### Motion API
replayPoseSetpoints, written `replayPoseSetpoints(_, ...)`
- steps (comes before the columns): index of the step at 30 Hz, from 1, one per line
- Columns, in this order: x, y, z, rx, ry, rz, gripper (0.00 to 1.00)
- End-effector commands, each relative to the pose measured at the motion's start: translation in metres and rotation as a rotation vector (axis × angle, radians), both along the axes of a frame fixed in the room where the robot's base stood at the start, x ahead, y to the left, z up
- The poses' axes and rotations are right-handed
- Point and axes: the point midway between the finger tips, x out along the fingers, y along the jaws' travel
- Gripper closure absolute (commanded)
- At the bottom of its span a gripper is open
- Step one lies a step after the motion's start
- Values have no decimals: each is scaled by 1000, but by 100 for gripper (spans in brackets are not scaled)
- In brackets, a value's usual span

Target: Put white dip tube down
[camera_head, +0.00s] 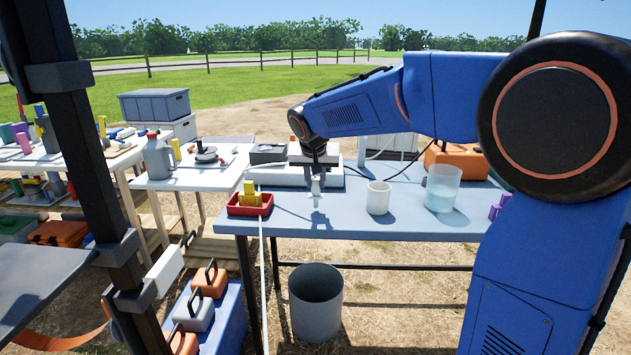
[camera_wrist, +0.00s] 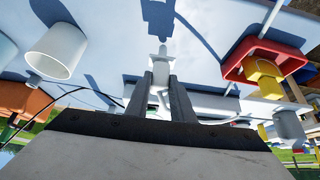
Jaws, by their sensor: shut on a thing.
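My gripper (camera_head: 317,176) points down over the blue-grey table (camera_head: 340,222), between the red tray and the white cup. In the wrist view my gripper's two dark fingers (camera_wrist: 165,88) are shut on a short white piece, the white dip tube (camera_wrist: 161,62). In the head view the dip tube (camera_head: 316,190) shows as a small pale upright shape below the fingers. Its lower end is close to the tabletop; I cannot tell if it touches. Its upper part is partly hidden by the fingers.
A red tray (camera_head: 238,210) with yellow pieces stands left of my gripper. A white cup (camera_head: 378,198) and a clear beaker (camera_head: 442,188) of liquid stand to the right. White and grey equipment (camera_head: 290,176) lies behind. A grey bucket (camera_head: 316,305) is below the table. The front tabletop is clear.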

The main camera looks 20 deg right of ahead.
Motion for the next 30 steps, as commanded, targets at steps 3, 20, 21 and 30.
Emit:
replayPoseSetpoints(3, 0, 0, 1, 0, 0, 0, 100)
replayPoseSetpoints(20, 0, 0, -11, 0, 1, 0, 100)
replayPoseSetpoints(21, 0, 0, -11, 0, 0, 0, 100)
replayPoseSetpoints(30, 0, 0, -11, 0, 0, 0, 60)
